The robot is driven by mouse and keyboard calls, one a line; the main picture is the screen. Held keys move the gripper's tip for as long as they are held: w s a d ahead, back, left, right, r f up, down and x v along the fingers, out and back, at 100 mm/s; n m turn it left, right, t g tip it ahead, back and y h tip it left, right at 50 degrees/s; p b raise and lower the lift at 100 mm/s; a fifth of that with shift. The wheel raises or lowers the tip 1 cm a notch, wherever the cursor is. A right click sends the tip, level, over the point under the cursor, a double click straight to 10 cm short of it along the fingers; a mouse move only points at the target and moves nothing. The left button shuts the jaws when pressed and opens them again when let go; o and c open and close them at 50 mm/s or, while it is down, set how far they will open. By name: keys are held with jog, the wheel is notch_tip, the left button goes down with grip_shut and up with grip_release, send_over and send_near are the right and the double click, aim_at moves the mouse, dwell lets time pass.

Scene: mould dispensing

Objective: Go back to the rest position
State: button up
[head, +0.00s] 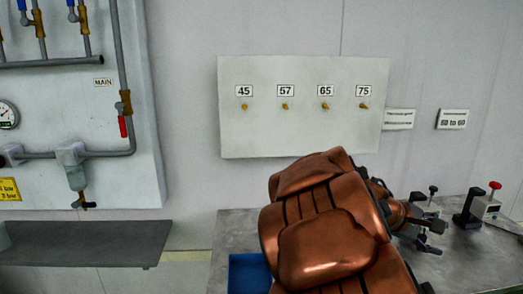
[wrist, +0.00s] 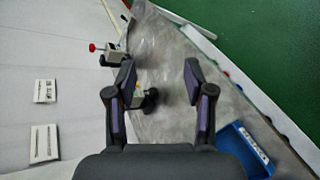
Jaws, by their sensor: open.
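My gripper (wrist: 160,72) is open in the wrist view, with its two dark fingers apart and nothing held between them. The grey table (wrist: 168,60) lies beyond the fingers. In the head view my copper arm fills the lower middle and reaches over the table toward the right, hiding part of the gripper. A small fixture with a dark knob (wrist: 150,100) shows on the table between the fingers in the wrist view, partly covered by the left finger. I cannot tell its distance from the fingers.
A fixture with a red knob (head: 487,206) stands on the table at the right. A blue tray (head: 248,272) sits at the near left, partly behind my arm. A panel (head: 300,130) with pegs labelled 45, 57, 65 and 75 hangs behind. A grey shelf (head: 85,240) is at left.

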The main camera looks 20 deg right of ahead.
jog(key=s+a+f+m+y, duration=0.1)
jog(key=s+a+f+y, duration=0.3)
jog(key=a, duration=0.8)
jog(key=s+a+f+t+y, duration=0.1)
jog(key=s+a+f+y, duration=0.3)
jog(key=a, duration=0.8)
jog(key=s+a+f+m+t+y, duration=0.1)
jog(key=s+a+f+y, duration=0.2)
jog(key=a, duration=0.9)
jog(key=shift+s+a+f+m+y, duration=0.3)
jog(key=shift+s+a+f+y, duration=0.1)
jog(key=shift+s+f, duration=0.45)
jog(key=shift+r, duration=0.1)
